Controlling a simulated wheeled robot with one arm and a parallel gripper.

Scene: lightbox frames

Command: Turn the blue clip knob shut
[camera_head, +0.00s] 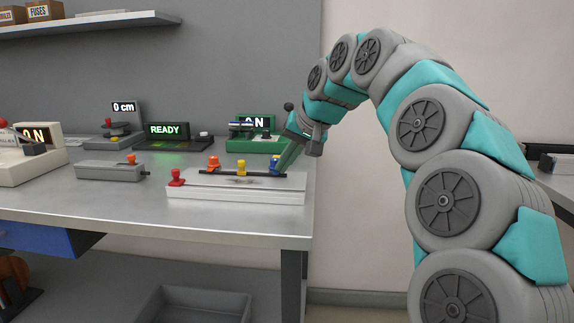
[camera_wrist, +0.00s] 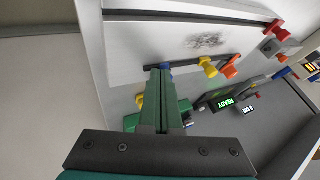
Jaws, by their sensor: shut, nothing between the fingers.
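The blue clip knob (camera_head: 274,164) stands at the right end of a dark bar on the pale lightbox (camera_head: 237,193). In the wrist view only a bit of the blue knob (camera_wrist: 165,66) shows past my fingertips; the rest is hidden. My gripper (camera_head: 281,166) comes down from the upper right with its green fingers right beside the blue knob. In the wrist view my gripper (camera_wrist: 159,72) has its fingers shut together, with nothing seen between them. I cannot tell whether they touch the knob.
A yellow knob (camera_head: 241,168) and an orange knob (camera_head: 213,163) stand along the same bar, left of the blue one. A red knob (camera_head: 176,177) is at the lightbox's left end. A green instrument (camera_head: 257,144) stands behind. The table front (camera_head: 130,207) is clear.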

